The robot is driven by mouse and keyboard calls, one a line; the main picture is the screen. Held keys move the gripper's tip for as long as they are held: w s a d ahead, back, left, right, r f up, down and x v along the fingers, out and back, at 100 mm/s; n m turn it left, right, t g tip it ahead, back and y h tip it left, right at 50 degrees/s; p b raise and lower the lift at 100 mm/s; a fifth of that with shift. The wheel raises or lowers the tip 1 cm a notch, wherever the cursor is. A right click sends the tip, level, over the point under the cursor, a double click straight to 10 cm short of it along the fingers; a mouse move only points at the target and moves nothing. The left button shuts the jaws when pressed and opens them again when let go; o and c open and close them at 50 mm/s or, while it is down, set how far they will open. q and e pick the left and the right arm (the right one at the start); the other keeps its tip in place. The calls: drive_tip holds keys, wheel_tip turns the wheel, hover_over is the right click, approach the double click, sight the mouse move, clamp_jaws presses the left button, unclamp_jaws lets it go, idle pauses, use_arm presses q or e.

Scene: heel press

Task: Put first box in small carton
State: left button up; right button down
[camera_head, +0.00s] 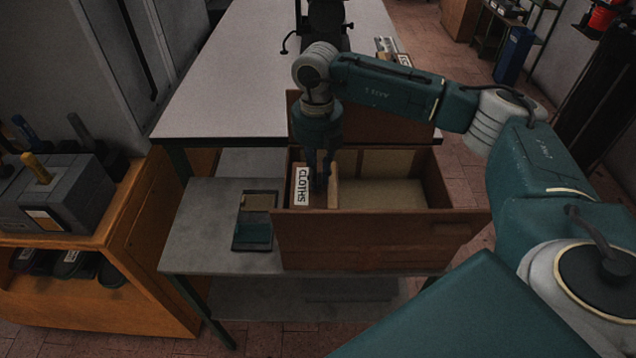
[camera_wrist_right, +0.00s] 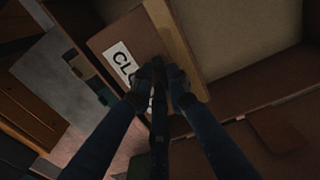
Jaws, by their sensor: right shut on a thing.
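A brown open carton (camera_head: 375,242) stands on the lower grey table, its far flap raised. A small brown box with a white CLOTHS label (camera_head: 301,188) is upright within the carton's walls at the left end. My right gripper (camera_head: 320,184) points down into the carton and is shut on this box. In the right wrist view, the fingers (camera_wrist_right: 160,78) meet at the edge of the box (camera_wrist_right: 128,32), partly covering its label. I cannot tell whether the box touches the carton floor. My left gripper is not in view.
The carton's middle and right part (camera_head: 390,192) looks empty. A dark flat tray-like item (camera_head: 254,232) lies on the grey table (camera_head: 205,225) left of the carton. A higher white table (camera_head: 225,85) stands behind. An orange wooden cabinet (camera_head: 110,275) is at the left.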

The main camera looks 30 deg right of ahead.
wheel_tip(320, 180, down, 4)
drive_tip(key=shift+f+p, duration=0.1)
drive_tip(key=shift+p, duration=0.4)
drive_tip(key=shift+w, duration=0.1)
drive_tip(key=shift+f, duration=0.15)
drive_tip(key=shift+f, duration=0.15)
drive_tip(key=c, duration=1.7)
unclamp_jaws()
